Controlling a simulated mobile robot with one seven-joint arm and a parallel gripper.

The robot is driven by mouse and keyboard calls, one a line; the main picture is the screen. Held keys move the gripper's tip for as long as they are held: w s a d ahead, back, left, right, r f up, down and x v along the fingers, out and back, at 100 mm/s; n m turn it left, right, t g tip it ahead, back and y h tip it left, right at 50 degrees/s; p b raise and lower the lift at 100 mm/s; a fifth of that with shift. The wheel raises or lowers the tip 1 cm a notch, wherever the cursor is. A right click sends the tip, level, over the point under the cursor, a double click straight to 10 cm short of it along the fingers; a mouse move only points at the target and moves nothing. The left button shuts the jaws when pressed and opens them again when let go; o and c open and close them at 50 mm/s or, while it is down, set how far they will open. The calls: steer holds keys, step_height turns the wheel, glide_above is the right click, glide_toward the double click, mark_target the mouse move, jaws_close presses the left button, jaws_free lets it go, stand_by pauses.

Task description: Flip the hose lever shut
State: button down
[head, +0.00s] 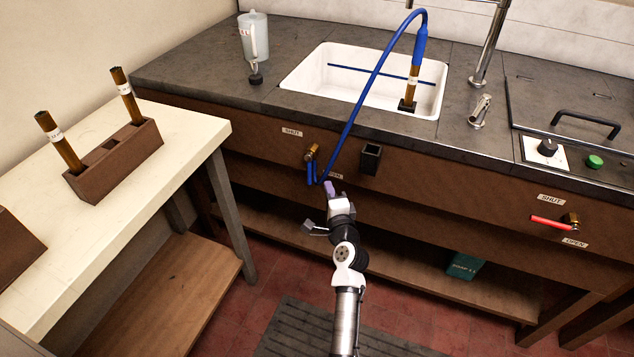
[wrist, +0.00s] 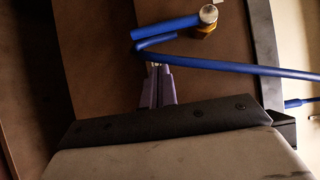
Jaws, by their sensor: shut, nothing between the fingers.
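The hose lever (head: 310,172) is blue and hangs down from a brass valve (head: 313,150) on the counter's brown front. A SHUT label (head: 291,132) is at upper left of the valve; an OPEN label (head: 335,176) is at lower right, partly covered. In the wrist view the lever (wrist: 165,27) runs left from the valve (wrist: 205,28). My gripper (head: 329,187) is shut and empty, just right of and below the lever's lower end. Its purple fingers (wrist: 158,70) point at the bend in the blue hose; whether they touch it I cannot tell.
The blue hose (head: 365,100) rises from beside the lever to the sink (head: 300,75). A small dark holder (head: 371,159) is fixed right of the valve. A red lever (head: 551,223) is further right. A pale table (head: 190,125) stands at left.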

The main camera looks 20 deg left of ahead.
mark_target(309, 171)
steer(key=shift+w+a+p, duration=0.25)
steer(key=shift+a+p, duration=0.15)
steer(key=shift+a, duration=0.6)
steer(key=shift+w+a+p, duration=0.2)
steer(key=shift+a+p, duration=0.15)
steer(key=shift+a, duration=0.6)
steer(key=shift+f, duration=0.1)
